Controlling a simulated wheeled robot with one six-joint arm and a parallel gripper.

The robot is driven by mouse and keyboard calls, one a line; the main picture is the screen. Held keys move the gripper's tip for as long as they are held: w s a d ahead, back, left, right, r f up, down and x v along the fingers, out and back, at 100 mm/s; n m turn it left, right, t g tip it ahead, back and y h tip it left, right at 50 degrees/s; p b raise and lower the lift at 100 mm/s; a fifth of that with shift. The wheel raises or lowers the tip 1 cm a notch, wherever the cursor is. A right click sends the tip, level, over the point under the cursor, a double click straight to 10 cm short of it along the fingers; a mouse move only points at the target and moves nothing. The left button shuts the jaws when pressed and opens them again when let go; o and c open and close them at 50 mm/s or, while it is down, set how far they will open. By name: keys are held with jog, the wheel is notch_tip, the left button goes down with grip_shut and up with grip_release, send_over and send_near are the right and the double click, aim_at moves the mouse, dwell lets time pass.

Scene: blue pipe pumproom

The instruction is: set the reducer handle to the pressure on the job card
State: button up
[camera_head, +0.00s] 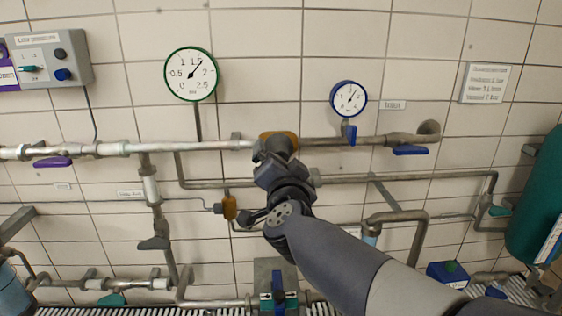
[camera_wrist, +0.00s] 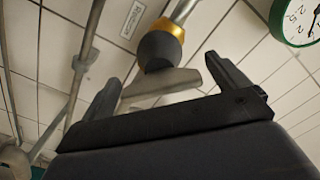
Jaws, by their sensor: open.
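The reducer has a brass collar (camera_head: 279,135) on the upper pipe, mostly hidden behind my gripper in the head view. In the wrist view its brass collar (camera_wrist: 166,27) and dark body stand above a flat grey handle (camera_wrist: 160,82). My gripper (camera_wrist: 160,76) is open, with one finger on each side of the handle; I cannot tell whether either touches it. My gripper also shows in the head view (camera_head: 275,152). A green-rimmed gauge (camera_head: 190,74) has its needle pointing up and right, near 1.5. The job card (camera_head: 485,83) hangs at upper right; its small print is blurred.
A grey switch box (camera_head: 48,58) is at upper left. Pipes cross the tiled wall. A brass fitting (camera_head: 229,207) is close beside my wrist. A green tank (camera_head: 537,200) stands at right.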

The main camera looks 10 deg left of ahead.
jog(key=v, duration=0.9)
jog(key=shift+s, duration=0.25)
jog(key=shift+d, duration=0.1)
dwell(1.8)
